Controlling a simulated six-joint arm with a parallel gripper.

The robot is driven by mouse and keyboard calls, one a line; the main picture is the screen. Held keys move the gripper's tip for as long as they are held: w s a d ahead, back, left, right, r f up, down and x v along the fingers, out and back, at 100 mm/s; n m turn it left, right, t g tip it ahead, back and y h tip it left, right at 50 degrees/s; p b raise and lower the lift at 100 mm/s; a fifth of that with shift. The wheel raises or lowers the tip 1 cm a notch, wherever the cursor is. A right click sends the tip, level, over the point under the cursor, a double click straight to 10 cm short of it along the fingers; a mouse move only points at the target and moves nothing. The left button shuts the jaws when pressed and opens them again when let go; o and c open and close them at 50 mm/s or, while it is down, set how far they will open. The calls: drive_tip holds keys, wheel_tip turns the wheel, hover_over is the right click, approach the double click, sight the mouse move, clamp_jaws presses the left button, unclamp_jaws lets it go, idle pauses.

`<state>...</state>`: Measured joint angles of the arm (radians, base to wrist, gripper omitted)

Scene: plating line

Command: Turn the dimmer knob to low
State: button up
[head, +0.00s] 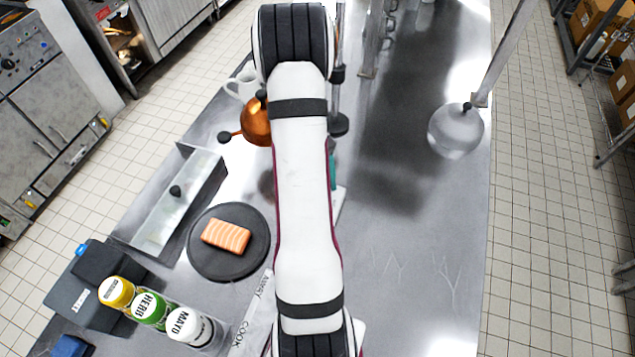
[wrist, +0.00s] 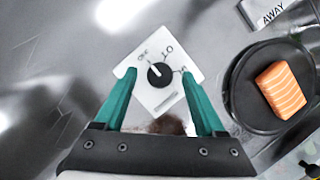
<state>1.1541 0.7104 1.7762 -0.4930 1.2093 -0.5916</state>
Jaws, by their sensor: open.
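The dimmer knob (wrist: 160,75) is a round black knob on a white square plate (wrist: 155,98) marked OFF, LO and HI. Its light mark appears to point up-left, toward OFF. In the wrist view my gripper (wrist: 158,74) is open, with one green finger on each side of the knob and a gap on both sides. Whether the fingertips are level with the knob or above it, I cannot tell. In the head view my arm hides the knob; only an edge of the white plate (head: 341,198) and a bit of green finger (head: 332,172) show.
A dark round plate (head: 205,262) with a salmon piece (head: 227,236) lies left of my arm. The counter at right (head: 420,270) is clear.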

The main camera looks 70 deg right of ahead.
clamp_jaws()
idle(0.4)
drive_tip(key=shift+m, duration=0.3)
drive_tip(key=m+t, duration=0.1)
drive_tip(key=m, duration=0.1)
drive_tip(key=m+t+y, duration=0.1)
drive_tip(key=m, duration=0.2)
drive_tip(key=shift+s+d+m, duration=0.2)
drive_tip(key=shift+m, duration=0.1)
drive_tip(key=m+t, duration=0.1)
drive_tip(key=m, duration=0.1)
drive_tip(key=m+t, duration=0.1)
drive_tip(key=m, duration=0.2)
drive_tip(key=shift+s, duration=0.2)
drive_tip(key=shift+m, duration=0.4)
unclamp_jaws()
